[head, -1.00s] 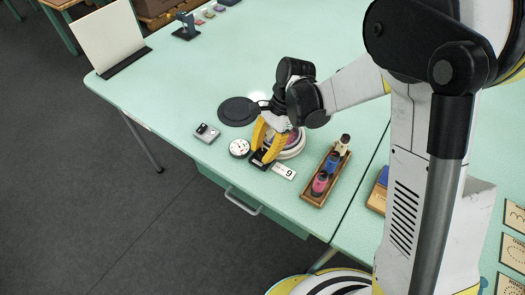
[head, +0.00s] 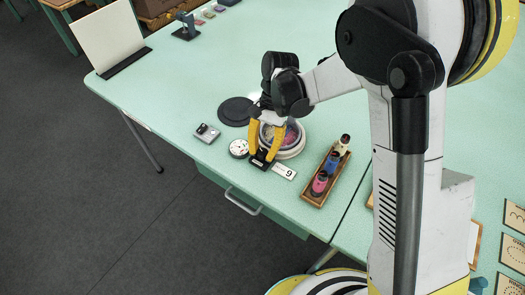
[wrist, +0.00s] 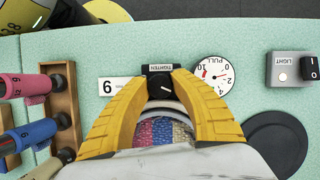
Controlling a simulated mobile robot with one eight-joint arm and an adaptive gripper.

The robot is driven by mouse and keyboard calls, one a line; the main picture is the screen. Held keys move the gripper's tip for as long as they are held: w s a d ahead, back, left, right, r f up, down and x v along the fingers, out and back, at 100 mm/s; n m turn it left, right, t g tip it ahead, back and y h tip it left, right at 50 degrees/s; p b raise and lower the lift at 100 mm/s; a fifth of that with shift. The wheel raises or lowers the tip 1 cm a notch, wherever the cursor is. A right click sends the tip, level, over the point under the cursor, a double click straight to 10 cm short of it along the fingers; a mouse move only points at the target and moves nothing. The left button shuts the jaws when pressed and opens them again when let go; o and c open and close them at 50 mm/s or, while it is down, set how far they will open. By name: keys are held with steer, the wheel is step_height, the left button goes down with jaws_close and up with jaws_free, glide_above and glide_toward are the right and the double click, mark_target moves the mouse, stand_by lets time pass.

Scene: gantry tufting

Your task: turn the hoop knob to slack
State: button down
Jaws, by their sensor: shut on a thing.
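The hoop knob (wrist: 167,86) is small, round and black with a white pointer line, on a black block (wrist: 160,69) marked TIGHTEN. My gripper (wrist: 172,80) is shut on the knob, with a yellow finger on each side; it also shows in the head view (head: 262,157). The white-rimmed hoop (head: 292,151) stands right behind the block, partly hidden by my gripper. Striped pink, white and blue cloth (wrist: 150,134) shows in it between the fingers. A round white PULL gauge (wrist: 213,73) sits beside the block; its exact reading is unclear.
A white number card (wrist: 113,86) lies on the block's other side. A wooden rack (head: 322,178) of coloured spools stands to the right. A grey LIGHT switch box (head: 207,133) and a black disc (head: 235,111) lie to the left. The table's front edge is close.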

steer(key=shift+n, duration=0.5)
steer(key=c, duration=1.1)
jaws_free()
steer(key=shift+o, duration=0.2)
steer(key=v, duration=1.2)
steer(key=shift+w+a, duration=0.15)
